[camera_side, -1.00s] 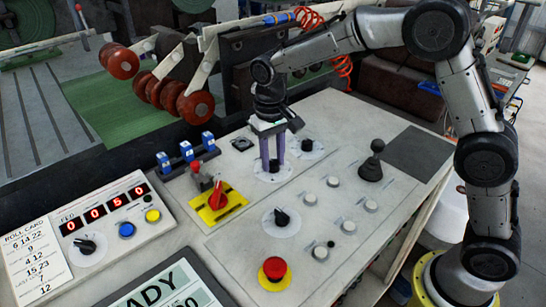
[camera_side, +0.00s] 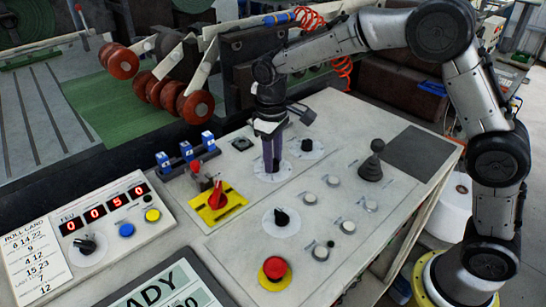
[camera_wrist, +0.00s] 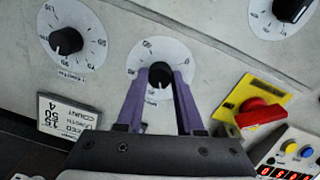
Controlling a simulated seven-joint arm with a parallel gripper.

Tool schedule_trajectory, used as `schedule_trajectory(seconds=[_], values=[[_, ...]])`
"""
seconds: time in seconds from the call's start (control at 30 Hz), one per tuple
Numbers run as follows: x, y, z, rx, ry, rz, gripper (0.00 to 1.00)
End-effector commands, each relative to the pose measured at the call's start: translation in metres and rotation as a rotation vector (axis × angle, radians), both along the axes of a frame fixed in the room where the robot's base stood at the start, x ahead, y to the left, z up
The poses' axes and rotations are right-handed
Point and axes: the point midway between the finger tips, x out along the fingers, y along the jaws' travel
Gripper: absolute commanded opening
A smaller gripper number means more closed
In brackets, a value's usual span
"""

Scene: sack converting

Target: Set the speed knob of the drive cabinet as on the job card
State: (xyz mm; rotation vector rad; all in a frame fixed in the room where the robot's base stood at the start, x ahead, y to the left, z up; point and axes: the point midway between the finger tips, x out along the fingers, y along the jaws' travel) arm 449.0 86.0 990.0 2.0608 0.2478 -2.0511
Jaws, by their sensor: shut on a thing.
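My gripper (camera_side: 271,168) points down at the panel, its purple fingers shut on a black knob on a round white dial (camera_side: 262,176). In the wrist view the fingers (camera_wrist: 159,85) hold the black knob (camera_wrist: 160,72) from both sides, with part of the dial scale (camera_wrist: 143,55) showing around it. The knob's setting and dial label are too small to read surely. A small framed card (camera_wrist: 68,112), upside down in the wrist view, seems to read 15, 50 and 4 beside small words; it looks like the job card. I cannot make it out in the side view.
A second dial knob (camera_side: 306,145) stands close by, to the right. Another knob (camera_side: 281,217), a red switch on a yellow plate (camera_side: 217,200), a red stop button (camera_side: 275,268) and a black joystick (camera_side: 372,160) surround the work. A display (camera_side: 103,208) reads 0050.

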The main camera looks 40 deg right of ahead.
Motion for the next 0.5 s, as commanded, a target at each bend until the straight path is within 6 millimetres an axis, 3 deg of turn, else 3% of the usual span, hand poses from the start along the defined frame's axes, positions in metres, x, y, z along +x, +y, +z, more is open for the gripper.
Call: schedule_trajectory(seconds=[0.5], values=[[0.0002, -0.0001, 0.0013, 0.000, -0.003, 0.117, 0.00]])
